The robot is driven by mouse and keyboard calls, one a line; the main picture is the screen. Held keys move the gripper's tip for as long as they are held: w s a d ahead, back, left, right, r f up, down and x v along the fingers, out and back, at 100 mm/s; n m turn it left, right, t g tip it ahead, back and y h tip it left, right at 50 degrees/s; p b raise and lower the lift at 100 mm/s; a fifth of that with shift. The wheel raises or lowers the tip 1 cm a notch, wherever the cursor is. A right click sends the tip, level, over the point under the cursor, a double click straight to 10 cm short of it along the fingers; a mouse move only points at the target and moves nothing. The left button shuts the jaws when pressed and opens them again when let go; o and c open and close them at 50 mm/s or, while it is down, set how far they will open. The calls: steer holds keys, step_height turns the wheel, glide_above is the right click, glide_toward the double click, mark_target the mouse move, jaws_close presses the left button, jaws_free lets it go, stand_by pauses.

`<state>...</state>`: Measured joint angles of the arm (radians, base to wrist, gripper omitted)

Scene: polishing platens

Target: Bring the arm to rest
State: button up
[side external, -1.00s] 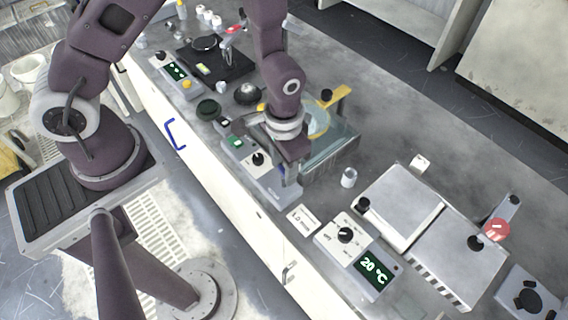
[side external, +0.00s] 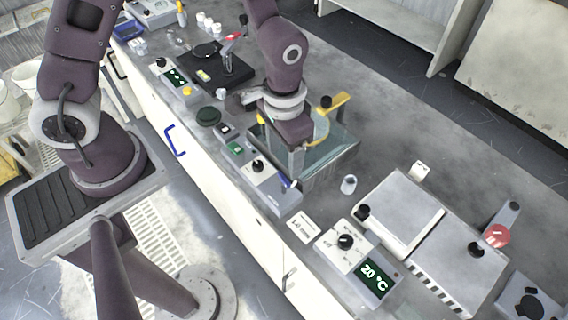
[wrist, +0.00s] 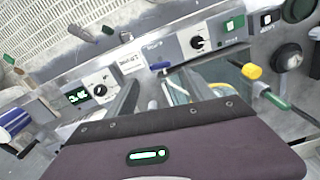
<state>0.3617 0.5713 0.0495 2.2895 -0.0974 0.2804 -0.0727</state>
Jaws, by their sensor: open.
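My gripper (side external: 297,170) hangs above the bench in the side external view, in front of the glass-walled basin (side external: 330,160) and over the back edge of the grey control box (side external: 262,180). Its fingers point down and part of the basin is hidden behind it. In the wrist view the two fingers of my gripper (wrist: 150,95) stand apart with nothing between them. The control box with its black knob (wrist: 197,42) lies beyond the fingertips there.
A hotplate unit reading 20 °C (side external: 370,275) and metal boxes (side external: 400,212) stand to the right. A small cup (side external: 348,184) stands near my gripper. A yellow handle (side external: 335,103) sits at the basin.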

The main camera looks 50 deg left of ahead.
steer(key=s+a+r+n+t, duration=0.1)
steer(key=s+a+r, duration=0.15)
steer(key=r, duration=0.55)
steer(key=s+a+r+t, duration=0.1)
steer(key=a+r+t, duration=0.15)
steer(key=r, duration=0.65)
steer(key=s+a+r+t, duration=0.2)
steer(key=s+a+r, duration=0.2)
steer(key=s, duration=0.5)
step_height(320, 180, up, 2)
steer(key=shift+a+r+n, duration=0.15)
steer(key=shift+a+n, duration=0.05)
steer(key=shift+n, duration=0.2)
